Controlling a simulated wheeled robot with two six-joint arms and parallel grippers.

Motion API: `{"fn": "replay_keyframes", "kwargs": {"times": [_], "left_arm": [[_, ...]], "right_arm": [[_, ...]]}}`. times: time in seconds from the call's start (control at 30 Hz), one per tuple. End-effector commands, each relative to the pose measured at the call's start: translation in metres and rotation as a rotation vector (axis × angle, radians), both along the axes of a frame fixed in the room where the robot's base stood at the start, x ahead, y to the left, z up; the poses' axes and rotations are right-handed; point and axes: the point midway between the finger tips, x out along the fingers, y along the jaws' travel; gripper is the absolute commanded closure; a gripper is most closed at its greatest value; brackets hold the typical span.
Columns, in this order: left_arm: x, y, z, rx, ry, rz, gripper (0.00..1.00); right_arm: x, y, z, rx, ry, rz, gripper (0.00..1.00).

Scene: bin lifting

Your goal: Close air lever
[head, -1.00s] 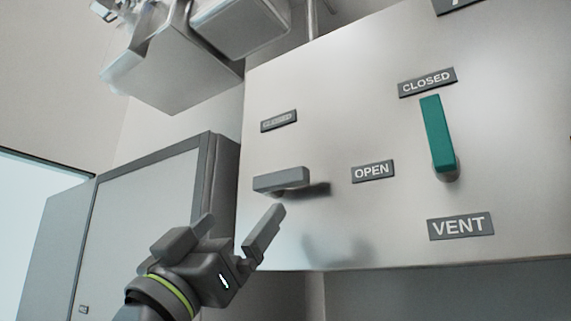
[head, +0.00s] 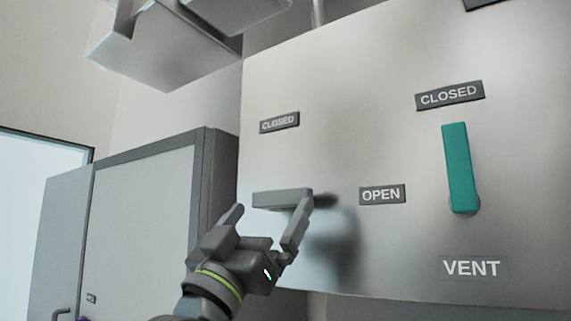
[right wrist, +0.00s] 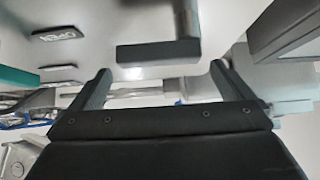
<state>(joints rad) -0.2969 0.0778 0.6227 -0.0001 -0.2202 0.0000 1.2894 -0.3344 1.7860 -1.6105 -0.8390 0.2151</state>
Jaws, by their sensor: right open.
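A grey lever (head: 275,199) lies level on the steel panel, beside the OPEN plate (head: 382,195) and below a CLOSED plate (head: 279,123). I see no name plate reading AIR. My right gripper (head: 271,209) is open, just below and in front of this lever. One fingertip is by the lever's left end and the other overlaps its right end. In the right wrist view the lever (right wrist: 157,53) shows dark, ahead of and between the open fingers (right wrist: 158,78); nothing is held. Contact cannot be told. My left gripper is not in view.
A green lever (head: 458,168) stands upright below another CLOSED plate (head: 450,95), above the VENT plate (head: 470,268). A grey cabinet (head: 140,225) stands left of the panel (head: 360,110). A metal box (head: 160,50) hangs above.

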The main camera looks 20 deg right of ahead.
Motion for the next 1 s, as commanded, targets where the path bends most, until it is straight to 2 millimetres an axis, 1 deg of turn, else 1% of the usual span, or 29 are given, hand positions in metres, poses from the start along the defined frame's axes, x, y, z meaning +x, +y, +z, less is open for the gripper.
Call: {"fn": "replay_keyframes", "kwargs": {"times": [0.03,0.2,0.33,0.5,0.83,0.87,1.0], "left_arm": [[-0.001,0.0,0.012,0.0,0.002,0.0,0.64],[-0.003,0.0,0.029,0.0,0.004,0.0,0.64],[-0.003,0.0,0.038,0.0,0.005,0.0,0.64],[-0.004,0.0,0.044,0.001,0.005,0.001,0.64],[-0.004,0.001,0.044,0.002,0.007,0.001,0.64],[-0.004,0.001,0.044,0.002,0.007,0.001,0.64],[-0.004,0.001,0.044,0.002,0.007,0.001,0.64]], "right_arm": [[0.004,-0.007,0.014,-0.002,-0.004,-0.007,0.0],[0.018,-0.024,0.035,-0.002,-0.001,-0.006,0.0],[0.026,-0.034,0.047,-0.002,-0.001,-0.004,0.0],[0.032,-0.042,0.054,0.0,-0.001,-0.002,0.0],[0.033,-0.043,0.055,0.0,-0.001,-0.001,0.0],[0.033,-0.043,0.055,0.0,-0.001,-0.001,0.01],[0.033,-0.043,0.055,0.0,-0.001,-0.001,0.2]]}}
